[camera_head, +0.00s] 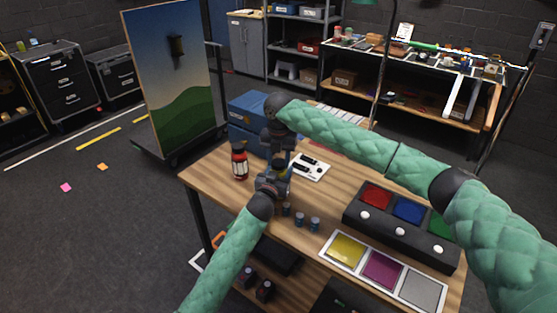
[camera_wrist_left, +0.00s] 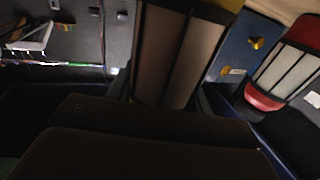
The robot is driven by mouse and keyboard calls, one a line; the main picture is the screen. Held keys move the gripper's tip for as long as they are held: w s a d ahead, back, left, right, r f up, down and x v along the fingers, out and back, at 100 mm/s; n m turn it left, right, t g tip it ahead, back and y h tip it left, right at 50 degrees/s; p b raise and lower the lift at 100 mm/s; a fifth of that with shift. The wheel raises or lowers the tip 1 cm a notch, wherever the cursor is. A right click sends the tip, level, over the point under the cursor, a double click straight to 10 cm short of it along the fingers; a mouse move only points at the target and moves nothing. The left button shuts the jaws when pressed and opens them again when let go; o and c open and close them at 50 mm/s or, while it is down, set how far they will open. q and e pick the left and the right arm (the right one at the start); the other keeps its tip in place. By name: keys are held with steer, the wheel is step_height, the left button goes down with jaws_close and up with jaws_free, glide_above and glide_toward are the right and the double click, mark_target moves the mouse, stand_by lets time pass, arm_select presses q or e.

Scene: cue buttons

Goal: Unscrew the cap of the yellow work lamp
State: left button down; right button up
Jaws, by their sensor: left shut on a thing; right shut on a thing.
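The yellow work lamp is almost wholly hidden between my two grippers above the table's left part; a bit of yellow (camera_wrist_left: 232,4) shows at the top edge of the left wrist view. My left gripper (camera_head: 274,180) comes from below and is shut on the lamp. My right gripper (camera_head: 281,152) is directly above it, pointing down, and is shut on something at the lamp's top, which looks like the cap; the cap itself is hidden. A red lamp (camera_head: 239,161) stands upright on the table to the left, apart from both grippers; it also shows in the left wrist view (camera_wrist_left: 285,72).
The wooden table (camera_head: 337,193) holds a white card (camera_head: 311,167) with black items, several small blue-grey cylinders (camera_head: 299,217), a black button box (camera_head: 400,235) and a tray of coloured pads (camera_head: 383,270). A blue crate (camera_head: 246,111) stands behind. Bare wood lies in the middle.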

mark_target(279, 162)
arm_select(q)
steer(key=shift+f, duration=0.1)
arm_select(e)
steer(key=shift+r, duration=0.45)
steer(key=shift+r, duration=0.35)
steer(key=shift+r, duration=0.45)
steer(key=shift+r, duration=1.85)
arm_select(q)
steer(key=c, duration=0.5)
jaws_free()
